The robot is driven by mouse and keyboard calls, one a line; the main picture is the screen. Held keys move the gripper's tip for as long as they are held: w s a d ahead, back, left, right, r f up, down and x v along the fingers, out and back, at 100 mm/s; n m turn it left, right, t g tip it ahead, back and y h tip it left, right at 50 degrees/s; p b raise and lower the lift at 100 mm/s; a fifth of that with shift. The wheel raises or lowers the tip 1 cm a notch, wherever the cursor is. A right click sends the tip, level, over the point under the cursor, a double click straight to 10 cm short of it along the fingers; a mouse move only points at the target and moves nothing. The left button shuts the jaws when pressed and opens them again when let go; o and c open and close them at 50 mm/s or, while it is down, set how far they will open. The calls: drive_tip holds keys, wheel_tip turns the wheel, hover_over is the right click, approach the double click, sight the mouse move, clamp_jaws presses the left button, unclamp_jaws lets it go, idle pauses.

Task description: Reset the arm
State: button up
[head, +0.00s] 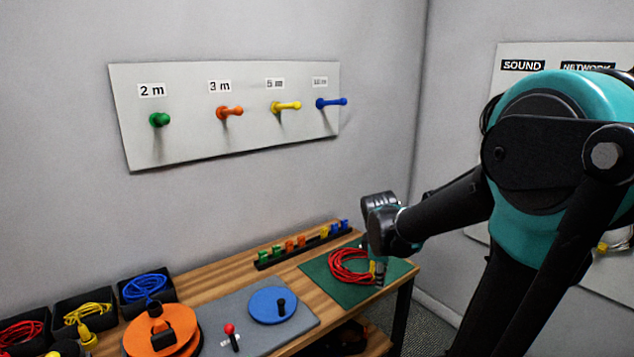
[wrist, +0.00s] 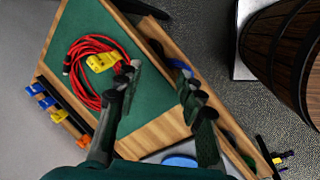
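My gripper (wrist: 156,82) is open in the wrist view, its two fingers spread with nothing between them. In the head view my gripper (head: 379,272) points down over the right part of a green mat (head: 397,272) at the table's right end. A coiled red cable (head: 345,267) with a yellow plug lies on the mat, left of the fingers. In the wrist view the red cable (wrist: 83,47) and its yellow plug (wrist: 103,62) lie beside the left finger, apart from the grip. My arm reaches in from the right.
A black rack with coloured clips (head: 300,243) stands behind the mat. Left are a grey board (head: 300,318), a blue disc (head: 262,304), an orange reel (head: 185,335) and black bins of cables. A wall panel (head: 190,137) carries coloured pegs. A wooden barrel (wrist: 285,50) stands beyond the table.

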drive_tip(key=s+f+m+t+y, duration=0.1)
drive_tip(key=s+f+m, duration=0.6)
drive_tip(key=s+m, duration=0.6)
drive_tip(key=shift+s+m+y, duration=0.35)
drive_tip(key=shift+m+y, duration=0.05)
drive_tip(key=shift+m, duration=0.1)
